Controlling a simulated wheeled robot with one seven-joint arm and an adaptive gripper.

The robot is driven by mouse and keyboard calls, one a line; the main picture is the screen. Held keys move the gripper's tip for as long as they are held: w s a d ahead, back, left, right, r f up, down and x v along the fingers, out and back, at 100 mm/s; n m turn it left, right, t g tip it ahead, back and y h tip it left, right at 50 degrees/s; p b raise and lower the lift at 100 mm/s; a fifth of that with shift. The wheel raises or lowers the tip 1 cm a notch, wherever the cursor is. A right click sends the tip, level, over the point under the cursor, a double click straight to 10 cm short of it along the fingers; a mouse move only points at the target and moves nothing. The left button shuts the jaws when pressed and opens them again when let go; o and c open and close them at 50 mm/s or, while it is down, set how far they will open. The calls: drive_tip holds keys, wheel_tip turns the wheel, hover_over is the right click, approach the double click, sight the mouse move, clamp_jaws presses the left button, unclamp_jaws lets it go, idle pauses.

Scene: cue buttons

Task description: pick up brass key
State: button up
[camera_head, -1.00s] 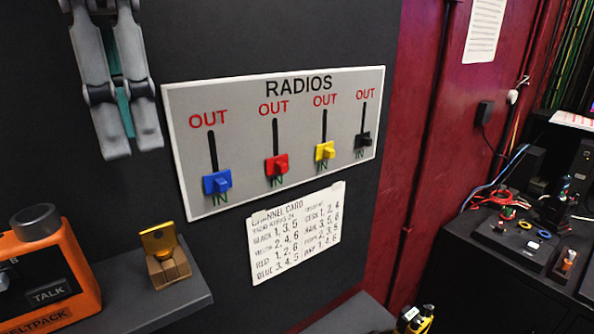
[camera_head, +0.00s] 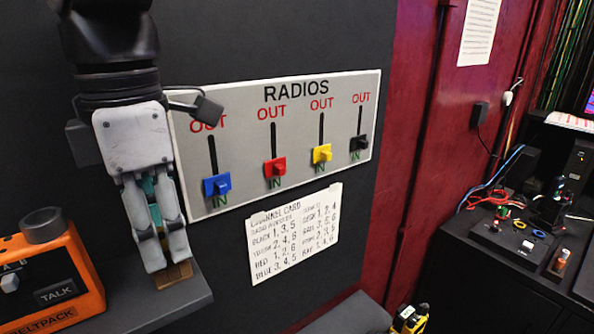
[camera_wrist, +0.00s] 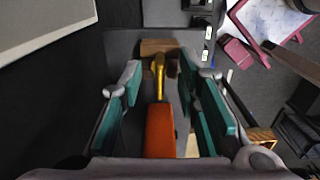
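The brass key shows in the wrist view (camera_wrist: 159,64) as a narrow gold piece at the wooden holder (camera_wrist: 160,47). In the head view my gripper hides the key, and only a low part of the wooden holder (camera_head: 175,274) shows. My gripper (camera_head: 168,268) points down over the holder at the shelf's right end. In the wrist view, my gripper (camera_wrist: 158,74) has its teal-padded fingers apart, one on each side of the key, with gaps visible. I cannot tell how deep the key sits between them.
An orange beltpack (camera_head: 62,268) stands left of my gripper on the dark shelf (camera_head: 125,312). The RADIOS panel (camera_head: 300,115) with coloured sliders is on the wall to the right, a paper card (camera_head: 296,232) below it. A cluttered desk (camera_head: 500,240) stands far right.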

drive_tip(key=shift+c, duration=0.6)
clamp_jaws()
